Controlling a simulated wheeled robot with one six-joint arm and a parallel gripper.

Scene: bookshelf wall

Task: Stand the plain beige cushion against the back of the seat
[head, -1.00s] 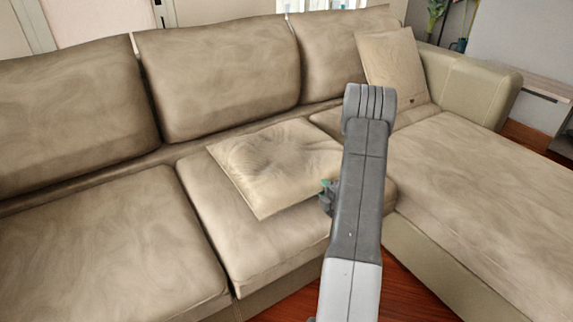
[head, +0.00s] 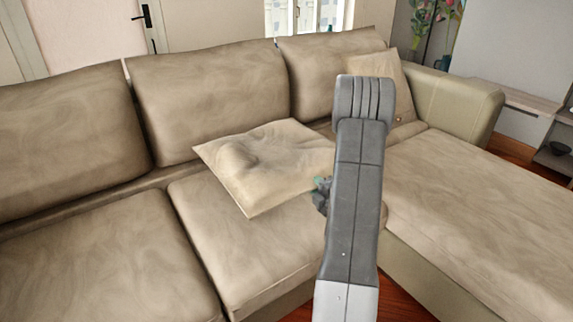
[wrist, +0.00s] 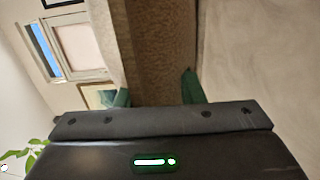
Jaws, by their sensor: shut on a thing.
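The plain beige cushion (head: 262,168) is in the middle of the head view, over the middle seat of the sofa (head: 215,222). It lies nearly flat with a dented top and looks raised off the seat at its near side. The back of the seat (head: 210,98) stands behind it. My gripper (head: 322,193) is at the cushion's right edge, partly hidden by my arm. In the wrist view, the fingers of my gripper (wrist: 157,93) are shut on a brown textured strip of the cushion (wrist: 160,50).
Another beige cushion (head: 375,82) leans in the sofa's far right corner, partly behind my arm. The chaise part (head: 470,200) on the right is clear, as is the left seat (head: 100,265). An armrest (head: 450,105) stands at the back right.

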